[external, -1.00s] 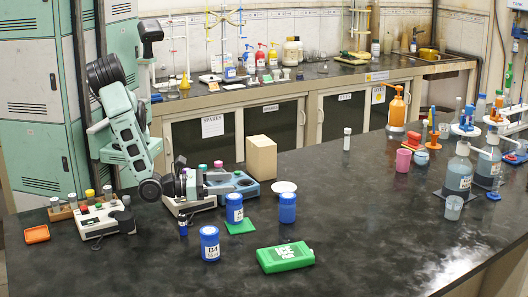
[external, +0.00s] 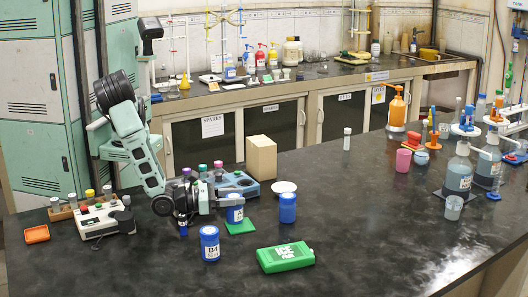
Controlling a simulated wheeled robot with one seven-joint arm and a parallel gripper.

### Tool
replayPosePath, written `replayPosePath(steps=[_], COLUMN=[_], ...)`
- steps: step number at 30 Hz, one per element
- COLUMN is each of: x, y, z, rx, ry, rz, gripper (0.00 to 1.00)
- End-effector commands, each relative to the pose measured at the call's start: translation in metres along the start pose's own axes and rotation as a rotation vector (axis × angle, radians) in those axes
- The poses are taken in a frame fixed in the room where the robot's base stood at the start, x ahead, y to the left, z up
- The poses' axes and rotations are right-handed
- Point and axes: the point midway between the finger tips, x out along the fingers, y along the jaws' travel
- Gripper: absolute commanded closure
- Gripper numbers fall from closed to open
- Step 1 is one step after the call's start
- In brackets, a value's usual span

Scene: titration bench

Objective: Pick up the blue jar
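Three blue jars with white labels stand upright on the dark bench. One blue jar (external: 235,214) is on a small green mat (external: 241,227), one (external: 288,208) is to its right, and one (external: 210,244) is nearer the camera. My gripper (external: 232,200) is low and level, reaching from the left to the upper part of the jar on the mat. Its fingers overlap that jar in the picture and partly hide it. Whether they touch or grip it is too small to tell.
A green ice pack (external: 285,257) lies in front. A blue-grey device (external: 236,186), a cardboard box (external: 261,157) and a white dish (external: 283,187) stand behind the jars. A white device (external: 104,222) is at left.

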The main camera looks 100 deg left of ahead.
Motion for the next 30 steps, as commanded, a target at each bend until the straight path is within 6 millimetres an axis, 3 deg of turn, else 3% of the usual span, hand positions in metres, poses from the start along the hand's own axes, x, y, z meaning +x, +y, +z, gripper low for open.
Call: replayPosePath(steps=[2, 13, 24, 30], x=[0.0, 0.0, 0.0, 0.001], y=[0.0, 0.0, 0.0, -0.001], z=[0.0, 0.009, 0.072, 0.094], rx=[0.0, -0.001, -0.005, -0.002], ry=[0.0, -0.001, 0.0, 0.001], rz=[0.0, 0.0, -0.001, -0.014], gripper=[0.95, 0.95, 0.95, 0.95])
